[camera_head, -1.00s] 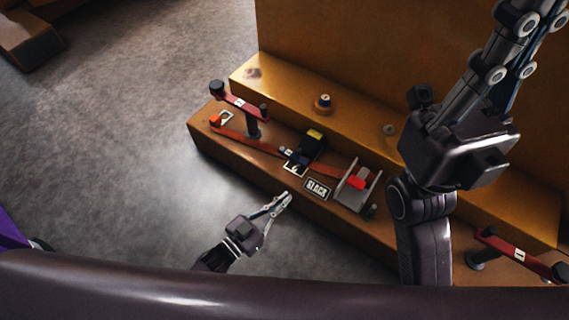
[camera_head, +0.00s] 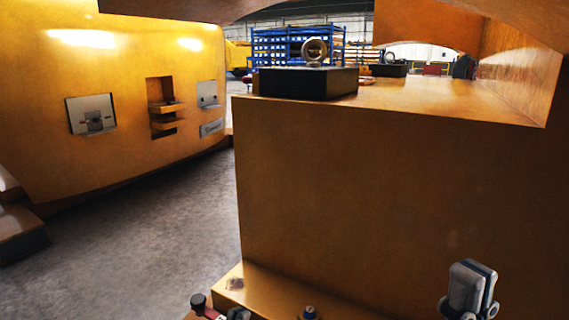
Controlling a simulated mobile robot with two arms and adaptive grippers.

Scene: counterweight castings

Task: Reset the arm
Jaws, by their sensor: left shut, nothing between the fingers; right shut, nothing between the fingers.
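My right gripper (camera_head: 470,287) shows at the lower right, with its grey fingertips pointing up and together. They are shut and hold nothing. It is in front of the large orange casting (camera_head: 385,190). A small dark piece at the bottom edge, beside the red lever, appears to be the tip of my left gripper (camera_head: 238,313). It is mostly cut off by the frame, and I see nothing held there. The rest of both arms is out of view.
The red lever with a black knob (camera_head: 198,300) is at the bottom edge. A yellow ledge (camera_head: 262,290) runs along the casting's foot. Another orange casting (camera_head: 140,110) with recessed panels stands at left. Grey floor (camera_head: 160,215) lies clear between. Blue racks (camera_head: 285,47) stand far back.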

